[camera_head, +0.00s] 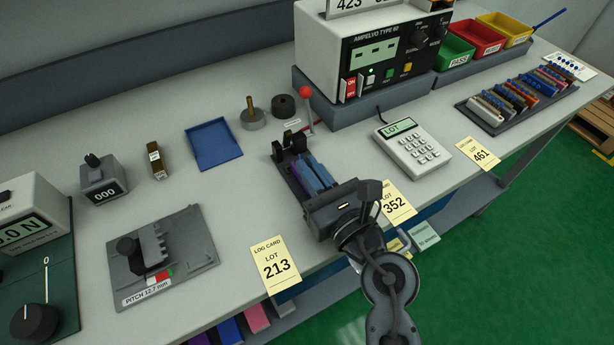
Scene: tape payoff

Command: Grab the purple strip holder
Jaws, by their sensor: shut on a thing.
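The fingertips and the exact contact are largely hidden, and I cannot tell whether the holder is lifted off the fixture.
A red-knobbed lever (306,92) rises behind the fixture, close to the Ampelvo tester (337,58). A keypad (412,148) stands to the right, a blue tray (213,143) to the left. Log cards lie along the front edge. The bench between blue tray and pitch gauge (190,255) is clear.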

